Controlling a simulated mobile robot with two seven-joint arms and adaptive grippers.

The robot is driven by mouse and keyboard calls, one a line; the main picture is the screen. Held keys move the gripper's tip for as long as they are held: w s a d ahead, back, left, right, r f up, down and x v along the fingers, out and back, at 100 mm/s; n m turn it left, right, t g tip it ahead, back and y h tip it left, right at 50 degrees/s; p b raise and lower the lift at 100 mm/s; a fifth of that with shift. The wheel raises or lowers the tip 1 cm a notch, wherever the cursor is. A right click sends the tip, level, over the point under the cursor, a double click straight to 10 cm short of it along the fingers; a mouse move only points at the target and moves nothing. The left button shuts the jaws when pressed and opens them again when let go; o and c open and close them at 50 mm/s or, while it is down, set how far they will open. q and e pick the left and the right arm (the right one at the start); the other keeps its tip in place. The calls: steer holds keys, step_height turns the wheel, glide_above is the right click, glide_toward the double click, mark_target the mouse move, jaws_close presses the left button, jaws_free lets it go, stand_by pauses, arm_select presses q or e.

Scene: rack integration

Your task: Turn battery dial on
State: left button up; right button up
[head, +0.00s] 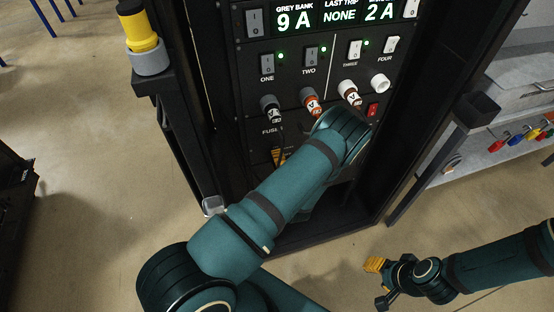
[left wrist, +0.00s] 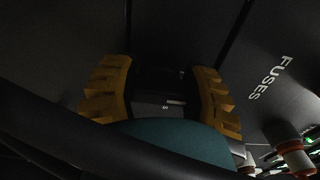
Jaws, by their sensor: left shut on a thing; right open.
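My left arm reaches across the front of the black rack, and its forearm hides much of the lower panel in the head view. My left gripper (left wrist: 160,95) shows two yellow fingers in the left wrist view, one on each side of a dark block (left wrist: 158,82) at the panel. It is shut on this block, which looks like the battery dial; its label and pointer position are not readable. In the head view only a bit of yellow finger (head: 279,155) shows below the FUSES label. My right gripper (head: 376,282) is open and empty, low over the floor at right.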

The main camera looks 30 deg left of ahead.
stand_by(0.3)
arm_select(q)
steer(key=o, duration=1.2)
steer(key=v, duration=1.2)
steer(key=shift+s, duration=0.1)
